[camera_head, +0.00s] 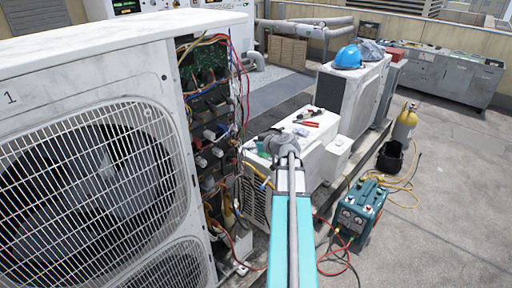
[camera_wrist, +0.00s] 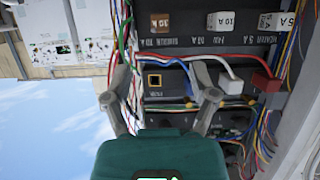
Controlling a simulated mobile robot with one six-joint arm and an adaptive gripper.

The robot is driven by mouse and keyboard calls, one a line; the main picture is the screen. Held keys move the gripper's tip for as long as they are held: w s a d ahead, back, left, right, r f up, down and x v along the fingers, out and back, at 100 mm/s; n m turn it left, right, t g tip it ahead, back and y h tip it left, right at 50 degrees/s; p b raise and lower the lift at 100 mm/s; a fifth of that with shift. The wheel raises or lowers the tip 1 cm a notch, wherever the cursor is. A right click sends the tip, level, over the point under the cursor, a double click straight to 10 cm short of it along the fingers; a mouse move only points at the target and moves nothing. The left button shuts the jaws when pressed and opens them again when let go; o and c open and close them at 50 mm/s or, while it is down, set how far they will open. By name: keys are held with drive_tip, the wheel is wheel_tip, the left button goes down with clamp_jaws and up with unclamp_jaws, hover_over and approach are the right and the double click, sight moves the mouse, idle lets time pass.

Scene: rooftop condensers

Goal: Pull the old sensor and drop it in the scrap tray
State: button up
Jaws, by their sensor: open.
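My gripper (camera_wrist: 163,95) is open, its two fingers apart in front of the open electrical panel (camera_wrist: 220,45). Nothing is held between them. Beyond the fingers is a dark module with a small gold-edged square socket (camera_wrist: 155,80). To its right in the wrist view are a white plug (camera_wrist: 230,82) and a red plug (camera_wrist: 266,82), each with a wire. I cannot tell which part is the old sensor. In the head view my gripper (camera_head: 273,142) is seen from behind, near the panel (camera_head: 208,120), its fingertips unclear. I cannot make out a scrap tray for certain.
Loose wires (camera_wrist: 125,35) run close beside the left finger. A white unit (camera_head: 318,155) carries red-handled tools (camera_head: 308,124). A teal machine (camera_head: 358,208) with hoses, a black bucket (camera_head: 390,156) and a yellow cylinder (camera_head: 405,122) stand on the roof. Floor is clear at right.

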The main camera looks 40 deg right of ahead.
sight(236, 143)
drive_tip(key=b+x, duration=0.3)
drive_tip(key=x, duration=0.6)
drive_tip(key=shift+w+f, duration=0.1)
drive_tip(key=shift+w, duration=0.25)
clamp_jaws()
idle(0.4)
